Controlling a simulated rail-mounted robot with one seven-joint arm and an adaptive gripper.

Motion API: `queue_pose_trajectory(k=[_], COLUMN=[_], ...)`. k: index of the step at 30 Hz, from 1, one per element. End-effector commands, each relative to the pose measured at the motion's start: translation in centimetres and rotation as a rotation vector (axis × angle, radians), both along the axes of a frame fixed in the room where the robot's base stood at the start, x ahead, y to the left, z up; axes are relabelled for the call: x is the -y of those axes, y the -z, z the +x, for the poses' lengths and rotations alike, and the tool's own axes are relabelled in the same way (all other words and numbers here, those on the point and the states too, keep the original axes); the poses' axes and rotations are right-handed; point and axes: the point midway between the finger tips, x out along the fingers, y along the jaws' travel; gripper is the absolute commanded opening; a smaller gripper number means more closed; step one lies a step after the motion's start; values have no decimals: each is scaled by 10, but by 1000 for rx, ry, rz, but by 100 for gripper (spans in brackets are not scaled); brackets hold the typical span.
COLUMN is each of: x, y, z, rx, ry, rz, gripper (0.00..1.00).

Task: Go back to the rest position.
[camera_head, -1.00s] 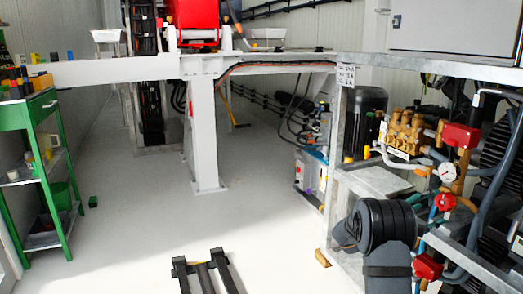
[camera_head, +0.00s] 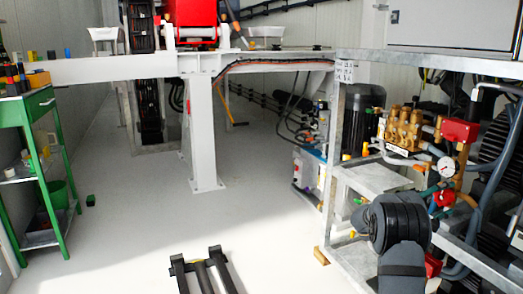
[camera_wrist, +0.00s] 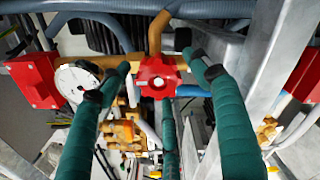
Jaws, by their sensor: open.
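My gripper (camera_wrist: 158,62) is open and empty. Its two long teal fingers reach up the wrist view, apart from each other. A red star-shaped handwheel (camera_wrist: 157,76) shows between the fingertips; I cannot tell how far ahead of them it is, or whether they touch it. The handwheel also shows in the head view (camera_head: 445,197), just right of my dark wrist and arm. In the head view my gripper is mostly hidden by my own arm.
A pressure gauge (camera_wrist: 77,83) and a red box (camera_wrist: 33,80) lie left of the fingers. The brass pump (camera_head: 405,131), hoses and steel frame (camera_head: 372,180) crowd the right side. A green cart (camera_head: 42,108) stands far left.

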Motion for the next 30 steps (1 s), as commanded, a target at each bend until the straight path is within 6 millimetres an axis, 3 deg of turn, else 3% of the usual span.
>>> queue_pose_trajectory(k=[18, 30], x=[1, 0], y=[-4, -5], z=[0, -1], rx=[916, 1226], ry=[2, 0], rz=[302, 406], gripper=[63, 63])
